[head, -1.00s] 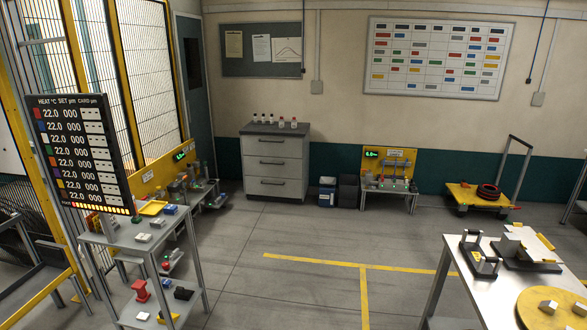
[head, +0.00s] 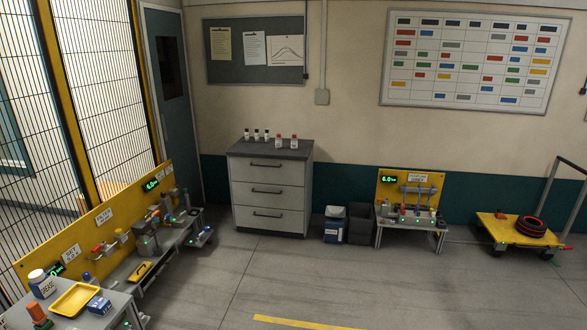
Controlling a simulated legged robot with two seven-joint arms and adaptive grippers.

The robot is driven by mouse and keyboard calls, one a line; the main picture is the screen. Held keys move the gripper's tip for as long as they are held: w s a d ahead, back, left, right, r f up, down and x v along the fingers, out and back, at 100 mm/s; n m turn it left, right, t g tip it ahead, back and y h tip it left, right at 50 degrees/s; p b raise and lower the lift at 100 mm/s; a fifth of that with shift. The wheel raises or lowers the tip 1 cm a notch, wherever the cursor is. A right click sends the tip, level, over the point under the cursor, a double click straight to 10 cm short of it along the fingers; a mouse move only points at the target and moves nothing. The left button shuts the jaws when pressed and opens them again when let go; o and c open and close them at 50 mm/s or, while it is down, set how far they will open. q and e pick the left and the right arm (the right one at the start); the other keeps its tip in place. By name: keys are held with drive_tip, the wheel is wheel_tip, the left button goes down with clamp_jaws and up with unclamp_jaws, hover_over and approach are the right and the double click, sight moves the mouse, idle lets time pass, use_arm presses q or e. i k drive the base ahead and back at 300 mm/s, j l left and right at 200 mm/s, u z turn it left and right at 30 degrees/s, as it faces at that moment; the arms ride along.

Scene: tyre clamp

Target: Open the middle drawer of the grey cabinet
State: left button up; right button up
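The grey cabinet (head: 269,188) stands against the back wall, left of centre in the head view. It has three light grey drawers under a dark top, each with a dark bar handle. The middle drawer (head: 266,197) is closed, its front in line with the others, and its handle (head: 266,191) faces me. Several small bottles (head: 268,137) stand on the cabinet top. Neither of my grippers shows in the view.
A workbench with a yellow back panel (head: 98,238) runs along the left side. A cart with a yellow tray (head: 77,299) is at the lower left. Dark bins (head: 361,223) and a small test stand (head: 410,190) are right of the cabinet. The floor (head: 290,275) before it is clear.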

sight(245, 193)
drive_tip(key=i, duration=4.35)
